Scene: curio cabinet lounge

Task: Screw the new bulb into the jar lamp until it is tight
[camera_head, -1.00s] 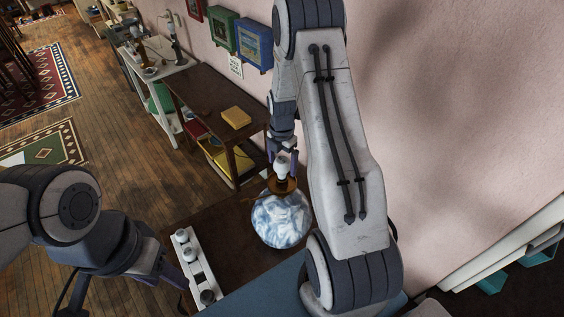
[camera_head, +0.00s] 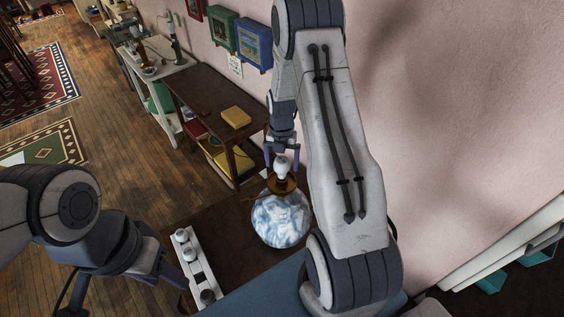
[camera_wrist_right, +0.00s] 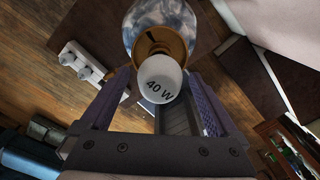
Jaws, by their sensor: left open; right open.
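The jar lamp (camera_head: 280,224), a round blue-and-white jar with a brass-coloured cap (camera_head: 272,187), stands on a dark table. A white bulb (camera_head: 282,168) sits upright in the cap. In the right wrist view the bulb (camera_wrist_right: 161,78) shows its "40 W" end, with the cap (camera_wrist_right: 160,42) and jar behind it. My right gripper (camera_head: 281,159) is open above the lamp, one finger on either side of the bulb, with gaps visible between. How far the bulb is screwed in cannot be seen. My left gripper (camera_head: 177,277) is open and empty, left of the white holder.
A white holder (camera_head: 201,270) with several round pieces lies left of the lamp. A brown side table (camera_head: 200,92) with a yellow box (camera_head: 236,117) stands behind, along the pink wall. A blue surface (camera_head: 262,294) lies in front of the lamp.

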